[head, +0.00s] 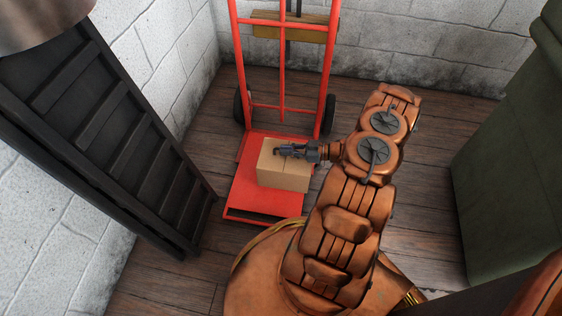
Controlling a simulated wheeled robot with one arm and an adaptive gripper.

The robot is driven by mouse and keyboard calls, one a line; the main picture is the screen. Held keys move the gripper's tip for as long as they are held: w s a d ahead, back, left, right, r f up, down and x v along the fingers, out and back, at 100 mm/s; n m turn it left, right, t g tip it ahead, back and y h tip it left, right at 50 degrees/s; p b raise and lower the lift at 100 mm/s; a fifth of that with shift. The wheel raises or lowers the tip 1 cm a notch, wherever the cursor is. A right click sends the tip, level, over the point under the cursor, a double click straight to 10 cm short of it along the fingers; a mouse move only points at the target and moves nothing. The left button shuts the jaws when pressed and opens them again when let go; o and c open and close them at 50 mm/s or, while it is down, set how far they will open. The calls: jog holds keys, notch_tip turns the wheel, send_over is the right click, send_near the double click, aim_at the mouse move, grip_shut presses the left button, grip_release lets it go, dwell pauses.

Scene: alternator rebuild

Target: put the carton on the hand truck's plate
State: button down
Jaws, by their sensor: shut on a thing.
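The carton (283,176) is a small tan cardboard box. It shows over the right part of the red hand truck's plate (247,199), with its right edge near or slightly past the plate's right edge. It looks upright; I cannot tell whether its bottom touches the plate. The red hand truck (326,75) stands upright against the back wall. My gripper (281,151) reaches in from the right and is shut on the carton at its top. The fingertips' contact with the carton is small and hard to make out.
A dark slatted rack (110,130) leans at the left, close to the plate. A green cabinet (515,160) stands at the right. A wooden block (290,26) sits across the hand truck's frame. Bare wooden floor (440,135) lies between my arm and the cabinet.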

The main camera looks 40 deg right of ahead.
jog(key=w+d+f+b, duration=0.2)
jog(key=w+b, duration=0.1)
jog(key=w, duration=0.3)
jog(key=w+d+f+b, duration=0.2)
jog(key=w+d+b, duration=0.1)
jog(key=w, duration=0.4)
jog(key=shift+w+f+b, duration=0.25)
jog(key=shift+f+b, duration=0.05)
jog(key=shift+b, duration=0.15)
jog(key=c, duration=1.2)
grip_release()
jog(key=shift+s, duration=0.1)
